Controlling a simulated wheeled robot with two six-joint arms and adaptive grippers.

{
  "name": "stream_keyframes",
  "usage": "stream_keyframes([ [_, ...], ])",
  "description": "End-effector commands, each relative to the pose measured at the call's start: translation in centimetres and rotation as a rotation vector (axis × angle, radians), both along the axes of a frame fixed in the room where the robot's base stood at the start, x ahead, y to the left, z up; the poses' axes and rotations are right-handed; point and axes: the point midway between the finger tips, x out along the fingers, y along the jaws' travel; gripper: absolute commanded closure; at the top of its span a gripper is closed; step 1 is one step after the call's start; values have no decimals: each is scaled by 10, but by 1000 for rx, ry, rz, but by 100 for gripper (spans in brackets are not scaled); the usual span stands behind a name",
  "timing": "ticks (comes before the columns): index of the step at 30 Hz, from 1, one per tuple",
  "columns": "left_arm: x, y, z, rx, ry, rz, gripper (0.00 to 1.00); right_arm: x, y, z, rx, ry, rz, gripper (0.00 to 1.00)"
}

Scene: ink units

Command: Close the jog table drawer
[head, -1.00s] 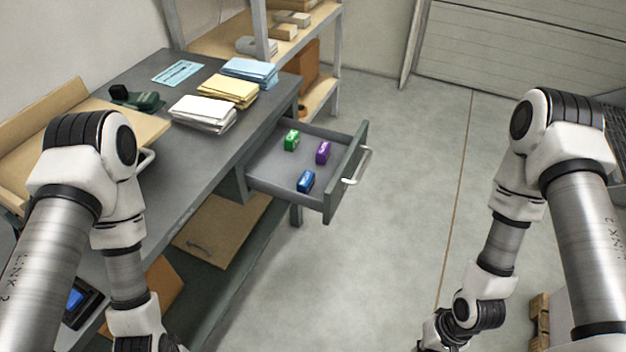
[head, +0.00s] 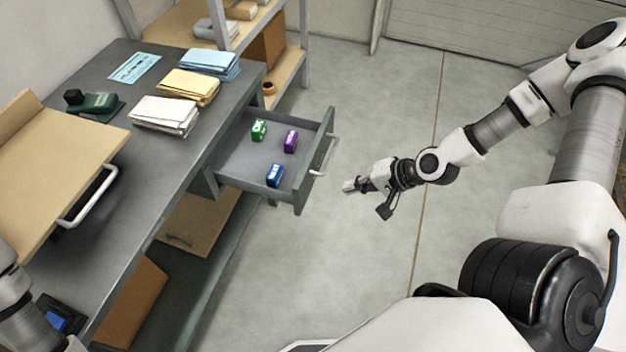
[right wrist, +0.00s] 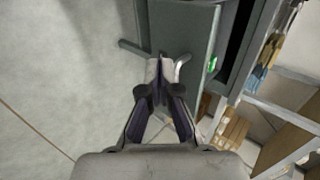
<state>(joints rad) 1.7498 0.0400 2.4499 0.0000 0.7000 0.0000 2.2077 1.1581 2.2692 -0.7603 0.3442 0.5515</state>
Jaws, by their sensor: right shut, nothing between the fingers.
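The jog table drawer (head: 232,165) is pulled out from the grey table (head: 150,200), with green, purple and blue ink units (head: 274,175) standing inside it. Its front panel carries a pale bar handle (head: 323,156). My right gripper (head: 349,186) is shut and empty, a little to the right of the drawer front and apart from it. In the right wrist view, my shut fingers (right wrist: 160,72) point toward the drawer front (right wrist: 178,28), and the handle (right wrist: 182,61) shows just past the fingertips. My left gripper is out of view; only part of the left arm shows.
Paper stacks (head: 188,86) in white, yellow and blue lie on the table, with a green stamp-like object (head: 95,103) and a wooden board (head: 50,165) to the left. A shelf (head: 270,75) stands behind. The floor (head: 370,110) right of the drawer is clear.

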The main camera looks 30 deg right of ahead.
Motion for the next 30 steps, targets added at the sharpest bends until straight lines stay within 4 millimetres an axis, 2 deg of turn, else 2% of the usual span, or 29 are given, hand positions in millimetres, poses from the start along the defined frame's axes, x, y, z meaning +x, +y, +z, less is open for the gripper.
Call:
stream_keyframes([
  [1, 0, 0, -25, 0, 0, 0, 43, 5, 5, -21, -7, 0, 8, 100],
  [3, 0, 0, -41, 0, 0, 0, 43, 13, 12, -31, -6, 1, 9, 100],
  [11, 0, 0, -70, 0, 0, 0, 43, 41, 38, -60, -6, 4, 11, 100],
  [12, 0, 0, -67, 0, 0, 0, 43, 47, 42, -54, -6, 1, 9, 100],
  [18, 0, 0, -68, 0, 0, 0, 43, 67, 58, -51, -2, 0, 4, 100],
  [30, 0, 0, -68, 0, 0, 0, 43, 71, 61, -51, 0, 1, 1, 100],
])
